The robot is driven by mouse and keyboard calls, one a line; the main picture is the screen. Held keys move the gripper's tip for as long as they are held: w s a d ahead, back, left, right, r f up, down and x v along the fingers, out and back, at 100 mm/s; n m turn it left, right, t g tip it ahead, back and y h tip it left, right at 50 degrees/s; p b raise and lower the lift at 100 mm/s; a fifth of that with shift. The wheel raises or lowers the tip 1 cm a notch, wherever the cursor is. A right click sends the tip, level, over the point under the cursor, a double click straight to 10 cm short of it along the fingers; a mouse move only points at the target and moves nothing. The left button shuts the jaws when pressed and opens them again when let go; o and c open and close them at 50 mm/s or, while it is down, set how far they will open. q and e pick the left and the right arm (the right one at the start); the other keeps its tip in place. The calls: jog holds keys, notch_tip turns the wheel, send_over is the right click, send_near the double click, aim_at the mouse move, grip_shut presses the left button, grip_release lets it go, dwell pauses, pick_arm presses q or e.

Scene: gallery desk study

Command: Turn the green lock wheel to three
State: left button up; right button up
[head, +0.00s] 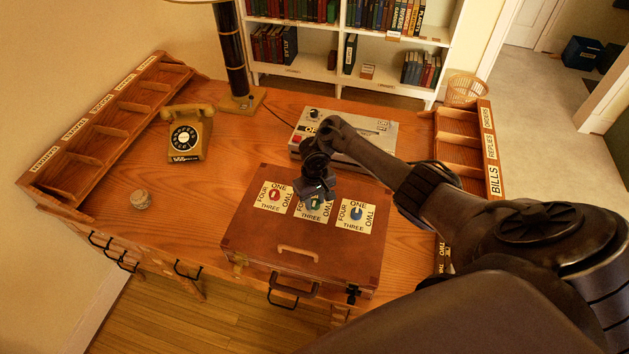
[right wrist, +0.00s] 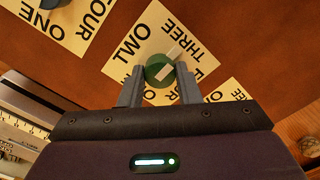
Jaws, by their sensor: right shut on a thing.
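The green lock wheel (right wrist: 158,70) sits on a cream card with ONE, TWO, THREE and FOUR around it. A pale bar on the wheel slants up and right, toward the word THREE (right wrist: 184,38). My right gripper (right wrist: 157,78) is shut on the green wheel, one finger on each side; its fingers hide part of the card. In the head view, my right gripper (head: 316,195) comes down over the middle card and covers most of the wheel. The wheel is on the lid of a brown case (head: 245,230). My left gripper is out of view.
A red wheel (head: 275,195) and a blue wheel (head: 356,213) flank the green one on their own cards. A grey box (head: 378,138) stands behind the case.

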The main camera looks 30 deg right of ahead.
aim_at(314, 201)
dwell(0.5)
jog(key=o, duration=1)
jog(key=r, duration=0.5)
jog(key=shift+w+r, duration=0.2)
jog(key=shift+r, duration=0.2)
jog(key=shift+w+a+r, duration=0.1)
jog(key=shift+w+r, duration=0.15)
jog(key=shift+r, duration=0.45)
jog(key=shift+s+r, duration=0.3)
jog(key=shift+s, duration=0.1)
jog(key=shift+s+f, duration=0.1)
